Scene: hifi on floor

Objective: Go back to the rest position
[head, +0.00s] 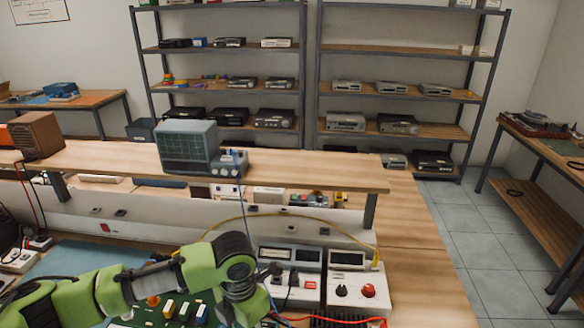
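My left arm, green with dark joints, comes in from the lower left over the workbench (425,270). It bends at a joint in the lower middle and runs down past the bottom edge of the head view. My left gripper is not visible beyond that bend, so its opening and anything in it are hidden. My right arm and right gripper do not show.
Bench instruments (348,290) stand just right of my arm, with yellow, blue and red cables nearby. A green circuit board (150,316) lies below it. A raised shelf (310,174) carries an oscilloscope (187,142). Open floor (480,220) lies at the right.

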